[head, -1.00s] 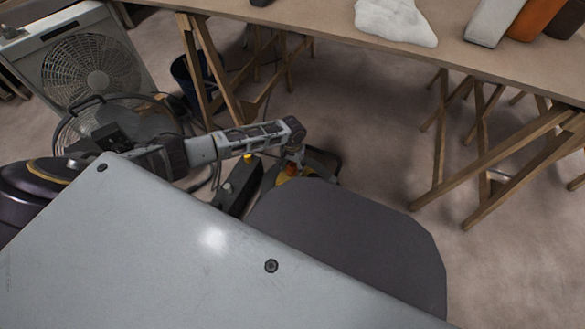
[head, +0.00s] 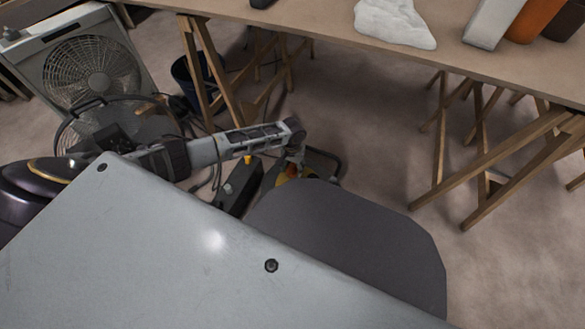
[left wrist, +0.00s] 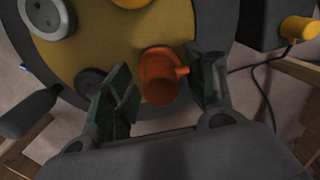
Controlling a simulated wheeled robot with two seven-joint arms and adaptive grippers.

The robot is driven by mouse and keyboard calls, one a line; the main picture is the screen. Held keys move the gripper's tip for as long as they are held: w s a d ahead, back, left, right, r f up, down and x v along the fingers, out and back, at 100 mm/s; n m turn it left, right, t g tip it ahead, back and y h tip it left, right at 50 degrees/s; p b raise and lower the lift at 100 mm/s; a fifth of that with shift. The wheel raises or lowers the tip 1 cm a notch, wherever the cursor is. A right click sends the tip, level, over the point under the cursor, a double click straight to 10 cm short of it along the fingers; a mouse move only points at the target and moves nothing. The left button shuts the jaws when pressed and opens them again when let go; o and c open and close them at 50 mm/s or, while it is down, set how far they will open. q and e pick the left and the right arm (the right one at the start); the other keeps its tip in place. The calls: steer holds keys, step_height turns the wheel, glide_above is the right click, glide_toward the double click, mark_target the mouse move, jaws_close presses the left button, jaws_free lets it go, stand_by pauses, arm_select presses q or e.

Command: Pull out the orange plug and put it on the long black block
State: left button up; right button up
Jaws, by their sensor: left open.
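The orange plug (left wrist: 160,78) sticks out of a round yellow face (left wrist: 110,45) with a dark rim in the left wrist view. My left gripper (left wrist: 166,88) is open, with one finger on each side of the plug; I cannot tell whether either touches it. In the head view the left gripper (head: 293,166) is small and partly hidden by my own body, over the yellow and orange parts. A long black block (head: 240,187) with a yellow piece lies just left of it; what looks like this block (left wrist: 262,22) shows at upper right in the wrist view. My right gripper is out of view.
A grey knob (left wrist: 47,15) and a dark handle (left wrist: 30,112) are near the left finger. A fan (head: 92,68) and a blue bucket (head: 190,80) stand at left. A table (head: 320,25) on wooden trestles spans the back. Floor (head: 375,130) is clear at centre right.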

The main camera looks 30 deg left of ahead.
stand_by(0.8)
arm_select(q)
steer(key=shift+p, duration=0.35)
jaws_close()
stand_by(0.8)
